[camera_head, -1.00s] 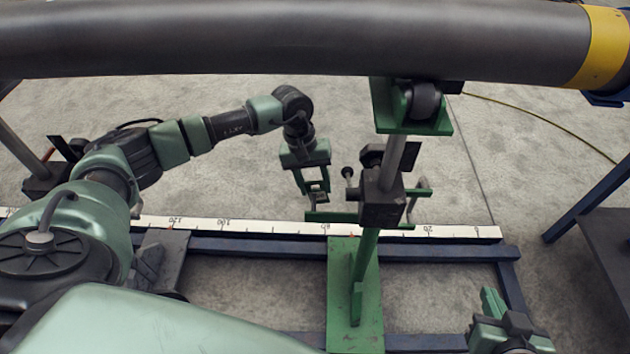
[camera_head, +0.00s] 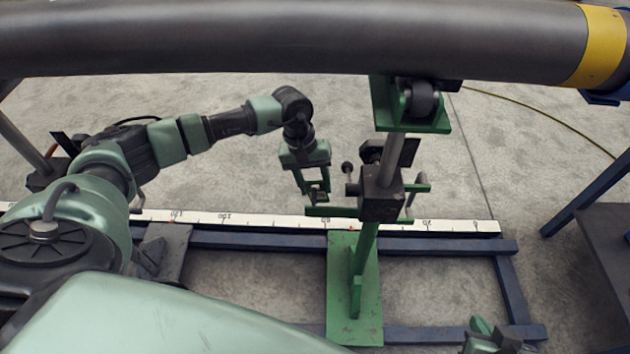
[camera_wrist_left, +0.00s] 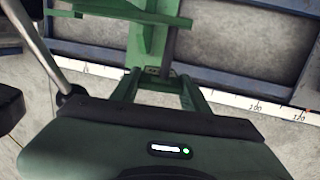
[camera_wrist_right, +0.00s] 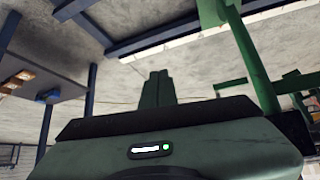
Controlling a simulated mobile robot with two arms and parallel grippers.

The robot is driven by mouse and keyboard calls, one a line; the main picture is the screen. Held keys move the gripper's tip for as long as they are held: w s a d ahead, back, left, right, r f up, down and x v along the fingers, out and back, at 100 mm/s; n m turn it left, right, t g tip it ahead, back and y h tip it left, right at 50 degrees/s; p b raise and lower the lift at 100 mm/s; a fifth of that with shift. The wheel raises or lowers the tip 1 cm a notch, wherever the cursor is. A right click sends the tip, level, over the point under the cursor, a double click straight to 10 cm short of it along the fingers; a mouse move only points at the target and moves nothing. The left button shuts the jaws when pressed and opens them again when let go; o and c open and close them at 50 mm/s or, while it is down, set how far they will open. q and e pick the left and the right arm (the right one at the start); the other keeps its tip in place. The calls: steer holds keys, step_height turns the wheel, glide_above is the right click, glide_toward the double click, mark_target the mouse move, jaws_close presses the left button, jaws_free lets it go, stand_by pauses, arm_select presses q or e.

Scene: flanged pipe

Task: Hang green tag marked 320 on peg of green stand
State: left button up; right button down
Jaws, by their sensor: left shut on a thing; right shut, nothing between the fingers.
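The green stand (camera_head: 340,300) stands over the blue floor frame, with a green post, a dark clamp block (camera_head: 378,200) and a green crossbar (camera_head: 330,211). The crossbar also shows in the left wrist view (camera_wrist_left: 120,12). My left gripper (camera_head: 318,192) is just left of the clamp block, close to the crossbar. It is shut on a small piece, seen in the left wrist view (camera_wrist_left: 153,71), that I take for the green tag; its number is not readable. My right gripper (camera_head: 480,324) is low at the right, shut and empty; its closed fingers show in the right wrist view (camera_wrist_right: 157,88).
A large grey pipe (camera_head: 250,38) with a yellow band crosses overhead, above a roller (camera_head: 422,98) on the stand. A white measuring strip (camera_head: 260,221) lies along the blue frame (camera_head: 450,246). A dark table (camera_head: 610,225) is at right. Open concrete floor lies behind the strip.

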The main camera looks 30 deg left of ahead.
arm_select(q)
steer(key=shift+s+d+p, duration=0.15)
steer(key=shift+s+p, duration=0.2)
steer(key=shift+s, duration=0.05)
steer(key=shift+s+d, duration=0.15)
steer(key=shift+s, duration=0.15)
steer(key=shift+s+d+f, duration=0.1)
steer(key=shift+s+f, duration=0.05)
steer(key=shift+s, duration=0.1)
steer(key=shift+s+d, duration=0.1)
steer(key=shift+s, duration=0.1)
steer(key=shift+s+d, duration=0.1)
steer(key=shift+s, duration=0.05)
arm_select(e)
steer(key=s, duration=0.1)
steer(key=s+d+f+g, duration=0.1)
steer(key=s+g, duration=0.1)
steer(key=shift+s+d+f, duration=0.15)
steer(key=shift+d+f, duration=0.05)
steer(key=shift+f, duration=0.05)
steer(key=shift+s+a, duration=0.1)
steer(key=shift+s, duration=0.05)
arm_select(q)
steer(key=o, duration=1.4)
arm_select(e)
steer(key=shift+f, duration=0.1)
